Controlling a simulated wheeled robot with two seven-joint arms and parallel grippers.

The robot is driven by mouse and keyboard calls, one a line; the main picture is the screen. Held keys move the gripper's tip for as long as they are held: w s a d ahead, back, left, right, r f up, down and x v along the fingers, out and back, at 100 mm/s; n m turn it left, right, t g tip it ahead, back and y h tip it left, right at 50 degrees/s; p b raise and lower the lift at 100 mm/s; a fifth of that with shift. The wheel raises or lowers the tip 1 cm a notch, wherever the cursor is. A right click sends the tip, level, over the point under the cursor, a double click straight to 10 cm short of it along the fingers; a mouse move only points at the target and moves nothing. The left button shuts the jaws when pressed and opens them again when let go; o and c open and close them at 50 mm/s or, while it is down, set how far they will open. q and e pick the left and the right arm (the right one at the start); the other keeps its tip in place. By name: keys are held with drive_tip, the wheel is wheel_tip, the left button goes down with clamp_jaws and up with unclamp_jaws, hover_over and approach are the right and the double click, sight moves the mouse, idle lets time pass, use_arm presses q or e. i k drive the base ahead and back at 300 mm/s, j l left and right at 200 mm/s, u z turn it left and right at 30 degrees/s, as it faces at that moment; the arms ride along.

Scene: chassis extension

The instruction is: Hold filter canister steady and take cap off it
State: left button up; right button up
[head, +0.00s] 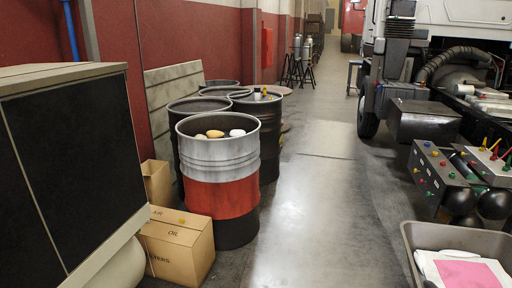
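Neither of my grippers shows in the head view. I cannot identify a filter canister or its cap for sure. Two small grey cylinders (302,48) stand on dark stands far back along the aisle, too small to tell what they are. Dark rounded cylinders (493,204) sit under a control box at the right edge, and I cannot tell what they are either.
A red, white and black drum (218,196) stands left of centre with other drums behind it. Cardboard boxes (179,246) sit beside it. A dark cabinet (75,160) fills the left. A grey bin (455,236) and a truck (398,75) are right. The middle floor is clear.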

sight(257, 95)
drive_tip(key=i, duration=4.35)
